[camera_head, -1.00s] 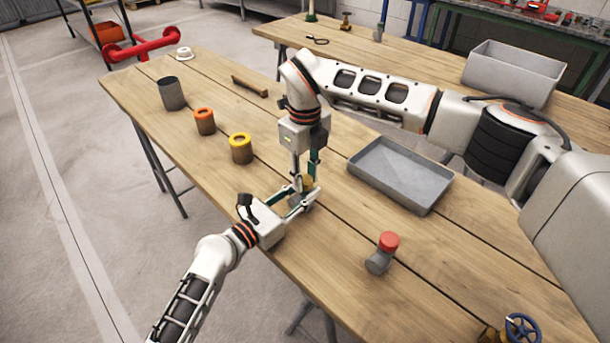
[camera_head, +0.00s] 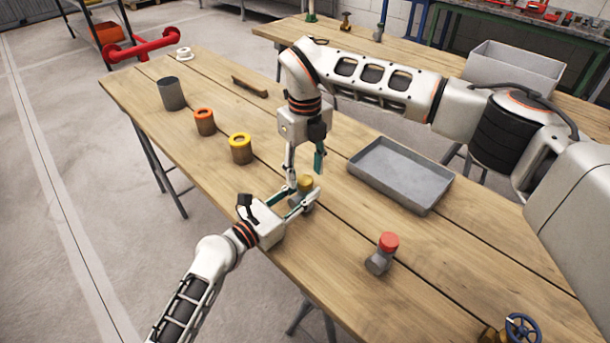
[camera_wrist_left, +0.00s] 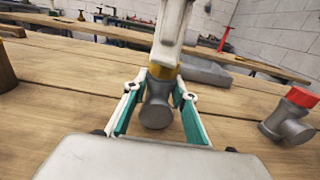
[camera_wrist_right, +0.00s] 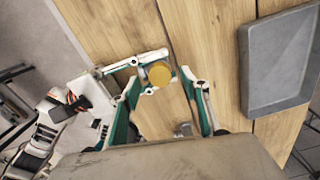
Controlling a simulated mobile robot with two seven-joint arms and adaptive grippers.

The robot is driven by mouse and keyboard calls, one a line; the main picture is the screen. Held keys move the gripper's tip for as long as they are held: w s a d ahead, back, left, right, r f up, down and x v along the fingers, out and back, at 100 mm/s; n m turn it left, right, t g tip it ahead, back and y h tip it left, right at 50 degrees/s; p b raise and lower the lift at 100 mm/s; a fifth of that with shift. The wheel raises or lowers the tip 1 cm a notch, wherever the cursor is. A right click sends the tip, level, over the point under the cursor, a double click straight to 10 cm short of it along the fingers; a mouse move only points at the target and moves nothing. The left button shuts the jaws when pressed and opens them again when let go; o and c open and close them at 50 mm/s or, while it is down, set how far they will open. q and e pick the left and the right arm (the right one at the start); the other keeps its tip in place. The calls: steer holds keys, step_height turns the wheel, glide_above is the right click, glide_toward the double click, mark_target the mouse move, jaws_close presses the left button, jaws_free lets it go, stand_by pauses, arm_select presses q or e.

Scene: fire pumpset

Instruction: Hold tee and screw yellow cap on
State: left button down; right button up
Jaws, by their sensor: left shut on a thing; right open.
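A grey tee (camera_wrist_left: 155,113) stands on the table with a yellow cap (camera_wrist_right: 160,75) on its upward opening. How far the cap is threaded cannot be told. My left gripper (camera_head: 304,199) is shut on the tee, a finger on each side, as the left wrist view also shows (camera_wrist_left: 155,100). My right gripper (camera_head: 305,172) points down above the cap, its fingers spread apart and empty. In the right wrist view the cap lies between and beyond the open fingertips of my right gripper (camera_wrist_right: 165,85).
A second tee (camera_head: 379,262) with a red cap (camera_head: 389,241) stands to the right. An empty grey tray (camera_head: 400,175) lies behind it. Yellow-ringed (camera_head: 241,149), orange-ringed (camera_head: 204,122) and plain grey (camera_head: 172,93) cylinders stand at the left. A blue-wheeled valve (camera_head: 521,328) is at the lower right.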

step_height(320, 180, up, 10)
stand_by(0.3)
steer(key=shift+f, duration=0.1)
arm_select(q)
steer(key=c, duration=1.6)
jaws_free()
steer(key=shift+o, duration=0.2)
steer(key=v, duration=1.2)
arm_select(e)
steer(key=shift+s, duration=0.1)
